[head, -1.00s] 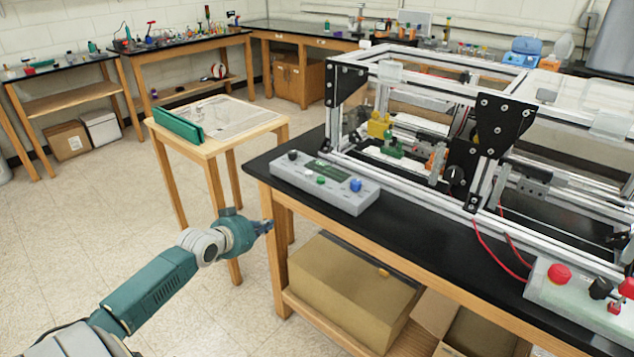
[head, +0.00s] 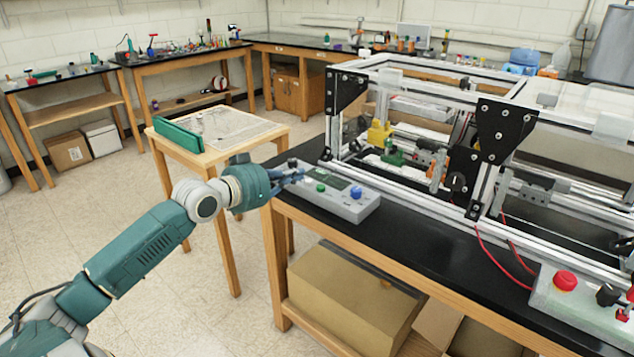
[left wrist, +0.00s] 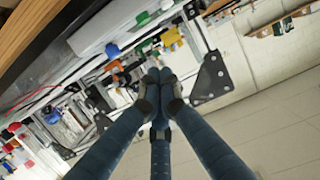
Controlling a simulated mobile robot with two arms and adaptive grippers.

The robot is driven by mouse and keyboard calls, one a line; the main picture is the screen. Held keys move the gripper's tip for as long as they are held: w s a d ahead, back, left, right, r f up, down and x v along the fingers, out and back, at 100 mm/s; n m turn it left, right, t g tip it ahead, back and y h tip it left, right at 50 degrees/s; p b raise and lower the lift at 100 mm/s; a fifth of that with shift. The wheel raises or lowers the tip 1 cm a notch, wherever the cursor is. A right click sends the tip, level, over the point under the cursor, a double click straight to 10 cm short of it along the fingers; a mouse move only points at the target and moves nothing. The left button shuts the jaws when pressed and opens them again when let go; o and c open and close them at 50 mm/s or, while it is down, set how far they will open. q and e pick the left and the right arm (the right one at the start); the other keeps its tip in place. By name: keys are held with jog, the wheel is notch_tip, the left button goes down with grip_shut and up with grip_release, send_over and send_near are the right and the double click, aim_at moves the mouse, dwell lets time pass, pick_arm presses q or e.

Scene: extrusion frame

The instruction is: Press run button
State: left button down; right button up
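A grey control box (head: 352,210) lies on the black bench top's near left corner. It carries a green button (head: 321,188), a blue button (head: 356,193), a black knob and a dark display; no label is readable. The box also shows in the left wrist view (left wrist: 92,36), with the blue button (left wrist: 112,50) and green button (left wrist: 142,18). My left gripper (head: 296,178) is at the box's left end, partly covering it; contact cannot be told. In the left wrist view its three fingers (left wrist: 157,78) meet at the tips, with nothing visible between them. My right gripper is not in view.
An aluminium extrusion frame (head: 405,200) stands behind the box. A second box with a red button (head: 565,281) sits at right with red cables. A small wooden table with a green object (head: 178,136) is at left. Cardboard boxes (head: 345,295) are under the bench.

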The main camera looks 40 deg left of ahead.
pick_arm(q)
jog(key=p, duration=0.2)
send_over(317, 194)
jog(key=f, duration=0.2)
notch_tip(317, 194, down, 3)
jog(key=shift+w+f, duration=0.1)
jog(key=shift+f, duration=0.55)
